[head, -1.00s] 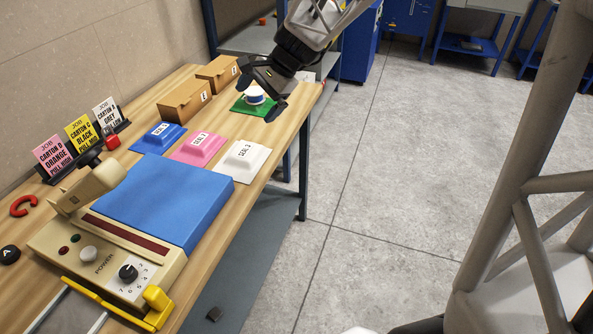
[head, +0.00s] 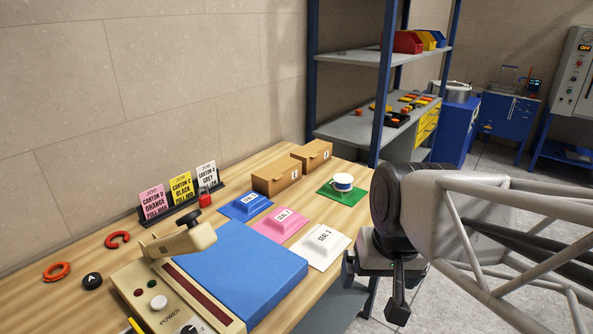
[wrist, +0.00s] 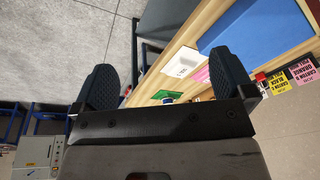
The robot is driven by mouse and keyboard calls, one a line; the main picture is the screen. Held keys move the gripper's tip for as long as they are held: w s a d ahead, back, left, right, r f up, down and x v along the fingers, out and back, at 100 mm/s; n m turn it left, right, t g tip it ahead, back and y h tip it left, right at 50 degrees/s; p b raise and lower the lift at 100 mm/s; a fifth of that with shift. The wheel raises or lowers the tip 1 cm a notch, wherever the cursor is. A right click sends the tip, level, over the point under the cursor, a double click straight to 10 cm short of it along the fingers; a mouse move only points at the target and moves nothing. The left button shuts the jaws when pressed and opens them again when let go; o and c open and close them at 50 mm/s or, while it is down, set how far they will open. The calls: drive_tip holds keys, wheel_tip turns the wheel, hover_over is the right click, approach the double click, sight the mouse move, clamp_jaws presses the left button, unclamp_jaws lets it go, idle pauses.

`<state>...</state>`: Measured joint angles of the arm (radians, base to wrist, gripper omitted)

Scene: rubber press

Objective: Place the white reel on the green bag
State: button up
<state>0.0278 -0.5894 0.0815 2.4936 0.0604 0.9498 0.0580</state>
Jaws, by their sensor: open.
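The white reel (head: 343,182) stands upright on the green bag (head: 341,193) at the far right corner of the table. The reel has a dark blue band around its middle. My gripper (head: 385,285) is off the table's right side, apart from the reel. In the wrist view my gripper (wrist: 168,88) is open with nothing between its fingers. The green bag (wrist: 160,95) shows small past the gripper there, with the reel partly hidden behind the gripper body.
Blue, pink and white seal pads (head: 282,224) lie in front of two brown boxes (head: 277,176). A blue press plate (head: 240,275) and beige sealing machine (head: 165,300) fill the near table. Job cards (head: 181,187) stand at the wall. A shelf rack (head: 385,58) rises behind.

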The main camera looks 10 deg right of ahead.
drive_tip(key=shift+s+d+f+n+h, duration=0.15)
drive_tip(key=shift+s+n, duration=0.15)
drive_tip(key=shift+s, duration=0.3)
drive_tip(key=shift+s+d+f+n+h, duration=0.15)
drive_tip(key=shift+s+n, duration=0.15)
drive_tip(key=shift+s, duration=0.25)
